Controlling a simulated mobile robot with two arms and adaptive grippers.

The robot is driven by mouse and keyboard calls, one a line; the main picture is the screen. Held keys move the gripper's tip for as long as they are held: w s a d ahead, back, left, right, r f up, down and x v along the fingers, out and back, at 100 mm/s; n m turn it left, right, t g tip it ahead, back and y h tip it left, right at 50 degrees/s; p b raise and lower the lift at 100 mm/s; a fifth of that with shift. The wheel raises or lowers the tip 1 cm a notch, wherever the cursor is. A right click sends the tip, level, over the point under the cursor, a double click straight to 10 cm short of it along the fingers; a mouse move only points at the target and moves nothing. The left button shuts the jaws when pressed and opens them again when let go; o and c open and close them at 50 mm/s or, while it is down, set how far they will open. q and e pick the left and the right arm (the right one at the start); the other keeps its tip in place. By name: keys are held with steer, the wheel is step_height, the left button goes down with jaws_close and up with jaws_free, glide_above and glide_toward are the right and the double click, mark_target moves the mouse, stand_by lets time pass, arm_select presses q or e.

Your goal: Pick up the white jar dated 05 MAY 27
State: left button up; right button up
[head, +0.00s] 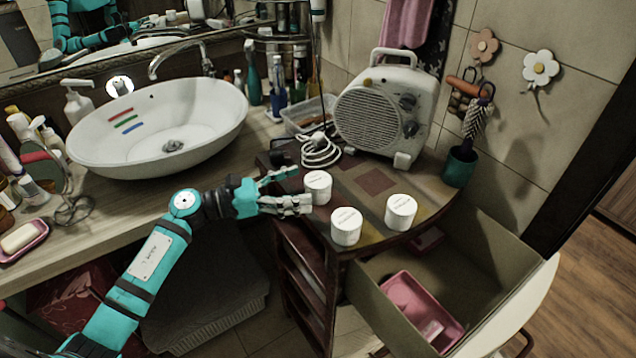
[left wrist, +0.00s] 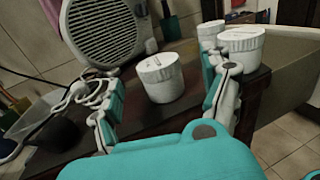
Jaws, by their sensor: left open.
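Three white jars with lids stand upright on the dark cabinet top (head: 425,222). One jar (head: 318,187) is at the left, one (head: 346,227) at the front and one (head: 400,212) at the right. Print on the lids is too small to read, so I cannot tell which is dated 05 MAY 27. My left gripper (head: 300,188) is open at the left jar. In the left wrist view this jar (left wrist: 161,79) shows between the spread fingers, not gripped. The other two jars show beyond the right finger.
A white heater (head: 385,110) stands behind the jars, with a coiled white cable (head: 320,152) left of it. A teal cup (head: 459,167) is at the right edge. An open drawer (head: 490,265) with a pink tray juts out below. A washbasin (head: 160,130) is at the left.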

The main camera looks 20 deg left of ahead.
mark_target(317, 179)
arm_select(q)
steer(key=x, duration=0.1)
steer(key=p+x, duration=0.1)
steer(key=x, duration=0.1)
steer(key=p+x, duration=0.1)
steer(key=shift+w+d+r, duration=0.15)
steer(key=shift+w+r, duration=0.15)
steer(key=shift+w, duration=0.05)
steer(key=shift+w+d+f, duration=0.15)
steer(key=shift+d, duration=0.1)
steer(key=shift+a, duration=0.1)
steer(key=shift+c, duration=0.3)
steer(key=c, duration=1.2)
steer(key=shift+c, duration=0.2)
